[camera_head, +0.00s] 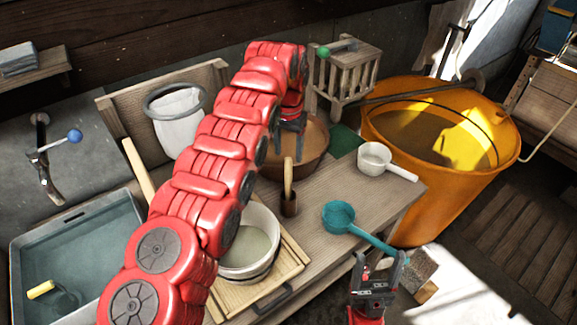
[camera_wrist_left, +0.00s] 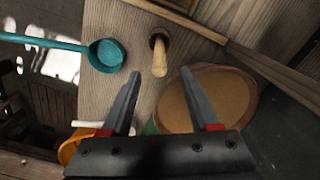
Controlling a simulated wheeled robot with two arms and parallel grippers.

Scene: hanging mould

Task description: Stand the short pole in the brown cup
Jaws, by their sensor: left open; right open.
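The brown cup (camera_head: 289,208) stands on the wooden bench, in front of the wide brown bowl. The short pole (camera_head: 288,177), pale wood, stands in the cup with its upper part sticking out, about upright. In the left wrist view the pole (camera_wrist_left: 159,62) rises from the dark mouth of the cup (camera_wrist_left: 157,37). My left gripper (camera_head: 290,150) is open and empty, behind the pole and over the bowl's near part. In the left wrist view its fingers (camera_wrist_left: 162,85) are apart, clear of the pole. My right gripper (camera_head: 378,272) is open and empty in front of the bench.
The brown bowl (camera_head: 316,141) is close behind the cup. A teal ladle (camera_head: 338,217) and a white ladle (camera_head: 374,158) lie to the right. A white bucket (camera_head: 262,222) on a wooden board is at the left. A large orange tub (camera_head: 455,205) stands beyond the bench.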

